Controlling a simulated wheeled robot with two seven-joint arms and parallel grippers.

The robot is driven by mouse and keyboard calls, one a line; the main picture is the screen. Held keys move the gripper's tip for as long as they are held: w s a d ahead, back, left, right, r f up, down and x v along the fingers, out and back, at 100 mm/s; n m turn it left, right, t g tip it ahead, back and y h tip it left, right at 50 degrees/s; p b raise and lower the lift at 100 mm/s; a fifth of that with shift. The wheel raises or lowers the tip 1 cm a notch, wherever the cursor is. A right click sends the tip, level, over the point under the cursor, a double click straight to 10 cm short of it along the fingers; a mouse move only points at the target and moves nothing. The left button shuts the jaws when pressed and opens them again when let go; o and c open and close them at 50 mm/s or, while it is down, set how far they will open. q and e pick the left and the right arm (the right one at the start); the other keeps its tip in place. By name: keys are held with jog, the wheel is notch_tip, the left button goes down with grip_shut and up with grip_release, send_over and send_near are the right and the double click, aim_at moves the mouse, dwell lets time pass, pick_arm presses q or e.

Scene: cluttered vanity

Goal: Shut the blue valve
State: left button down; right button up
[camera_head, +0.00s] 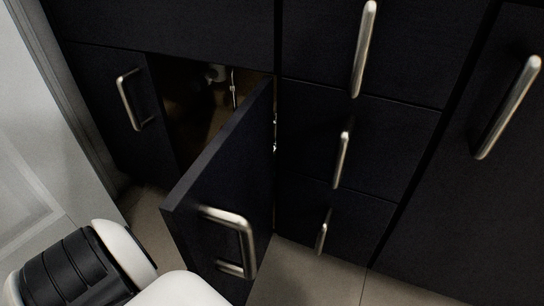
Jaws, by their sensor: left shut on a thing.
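No blue valve shows; the inside of the cabinet is dark and partly hidden by its door. The black cabinet door (213,173) stands open, swung out toward me. Its metal handle (246,245) shows with no fingers on it. A small pale fitting (216,73) and a thin shiny piece (233,88) show at the top of the opening. White and black ribbed parts of my arm fill the lower left, close to the door's lower edge. I see no fingertips of either gripper.
A closed panel with a metal handle (122,98) is left of the opening. Drawers with metal handles (341,160) are to its right, then another front with a handle (508,108). A pale panel (45,130) bounds the left. Tiled floor (305,273) shows below.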

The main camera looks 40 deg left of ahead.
pick_arm(q)
jog(key=shift+f, duration=0.1)
dwell(0.3)
jog(key=c, duration=1.3)
grip_release()
